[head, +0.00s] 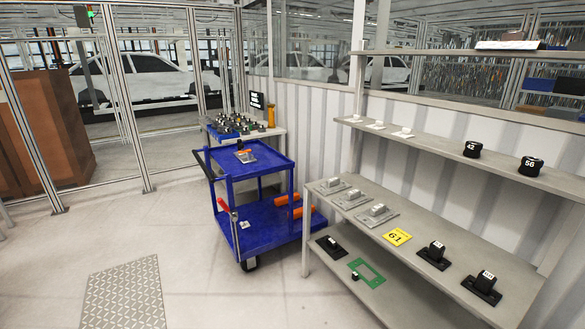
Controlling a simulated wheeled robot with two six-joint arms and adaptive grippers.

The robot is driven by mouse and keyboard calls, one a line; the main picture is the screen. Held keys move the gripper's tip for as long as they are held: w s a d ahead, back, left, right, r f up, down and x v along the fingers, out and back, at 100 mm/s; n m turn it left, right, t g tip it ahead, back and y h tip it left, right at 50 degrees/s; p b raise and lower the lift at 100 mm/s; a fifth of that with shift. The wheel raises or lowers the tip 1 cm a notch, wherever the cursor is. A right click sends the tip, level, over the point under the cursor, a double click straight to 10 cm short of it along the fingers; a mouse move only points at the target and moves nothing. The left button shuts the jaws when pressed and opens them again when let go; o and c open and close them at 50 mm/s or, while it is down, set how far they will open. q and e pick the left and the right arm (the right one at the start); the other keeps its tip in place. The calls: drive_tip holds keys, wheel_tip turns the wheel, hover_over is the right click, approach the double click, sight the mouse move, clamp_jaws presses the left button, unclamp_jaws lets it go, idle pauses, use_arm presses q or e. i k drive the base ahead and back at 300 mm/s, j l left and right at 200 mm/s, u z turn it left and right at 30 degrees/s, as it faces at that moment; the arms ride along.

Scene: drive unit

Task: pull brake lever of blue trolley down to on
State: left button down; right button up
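The blue trolley (264,180) stands left of the grey shelf unit, in the middle of the head view. It has an upper and a lower deck and a dark push handle at its left end. A red lever (222,204) sits at the trolley's near left corner, close to the lower deck and beside a grey post. I take it to be the brake lever; its exact position is too small to tell. A small pale label lies on the lower deck near it. Neither of my grippers is in view.
A grey shelf unit (420,270) with black blocks, pale parts and a yellow "61" sign (397,237) stands close on the trolley's right. A table with small parts (236,125) is behind it. A metal floor plate (124,294) lies front left. Floor left of the trolley is clear.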

sight(221, 202)
drive_tip(key=i, duration=2.1)
drive_tip(key=u, duration=0.15)
